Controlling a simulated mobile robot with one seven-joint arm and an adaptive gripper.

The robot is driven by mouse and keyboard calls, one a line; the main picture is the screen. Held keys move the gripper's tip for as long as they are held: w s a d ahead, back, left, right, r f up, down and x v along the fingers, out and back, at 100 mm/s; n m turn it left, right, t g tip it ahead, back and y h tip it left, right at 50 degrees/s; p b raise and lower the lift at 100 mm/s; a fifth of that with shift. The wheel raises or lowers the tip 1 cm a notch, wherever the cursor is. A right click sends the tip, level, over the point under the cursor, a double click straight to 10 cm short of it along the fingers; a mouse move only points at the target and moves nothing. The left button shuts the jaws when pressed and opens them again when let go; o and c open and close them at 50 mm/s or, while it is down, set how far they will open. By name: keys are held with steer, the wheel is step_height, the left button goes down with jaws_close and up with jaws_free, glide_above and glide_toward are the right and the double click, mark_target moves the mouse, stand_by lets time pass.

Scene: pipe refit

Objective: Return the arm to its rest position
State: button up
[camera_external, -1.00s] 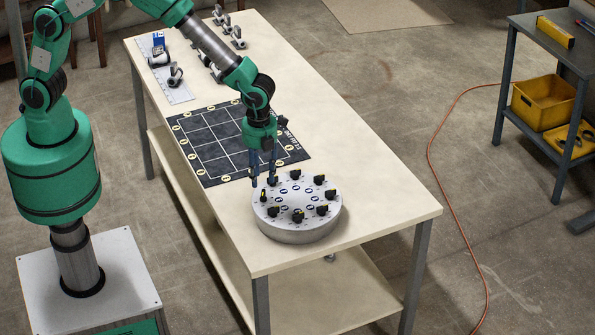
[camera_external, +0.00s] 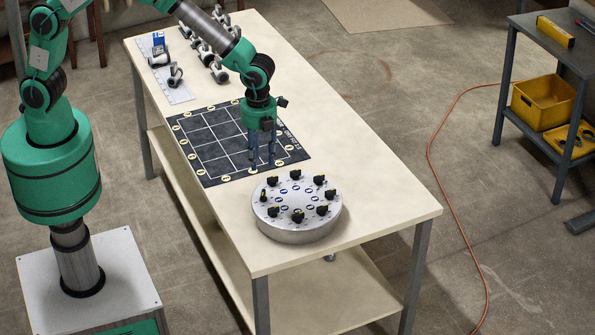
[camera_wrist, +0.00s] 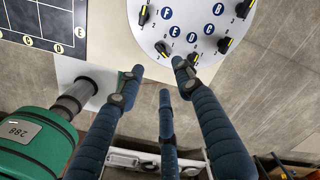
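My gripper (camera_external: 262,164) hangs fingers down above the table, over the near right edge of the dark grid board (camera_external: 206,176) and just behind the round grey dial plate (camera_external: 298,232). In the wrist view my gripper (camera_wrist: 158,70) shows its blue fingers spread apart with nothing between them. The dial plate (camera_wrist: 160,38) is beyond the fingertips there, with several black knobs with yellow marks and lettered blue dots. My green arm reaches across from the left, bent down at the wrist.
The cream table (camera_external: 390,212) bears several pipe fittings (camera_external: 205,52) at its far end and a white strip (camera_external: 180,92) with parts. Its near right corner is clear. A shelf stand with a yellow bin (camera_external: 543,102) is at right, and an orange cable (camera_external: 432,150) lies on the floor.

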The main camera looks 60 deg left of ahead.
steer(key=s+a+r+n+t+h+b, duration=0.15)
steer(key=a+r+n, duration=0.35)
steer(key=a+r, duration=0.65)
steer(key=s+a+r+n+t+y, duration=0.1)
steer(key=s+a+r+n, duration=0.3)
steer(key=a+r, duration=0.8)
steer(key=s+a+r+n+t+b, duration=0.1)
steer(key=s+a+r+n+t, duration=0.2)
steer(key=s+a+n, duration=1.2)
steer(key=s+a, duration=0.6)
steer(key=s, duration=0.1)
steer(key=shift+r+b, duration=0.3)
steer(key=shift+r, duration=0.05)
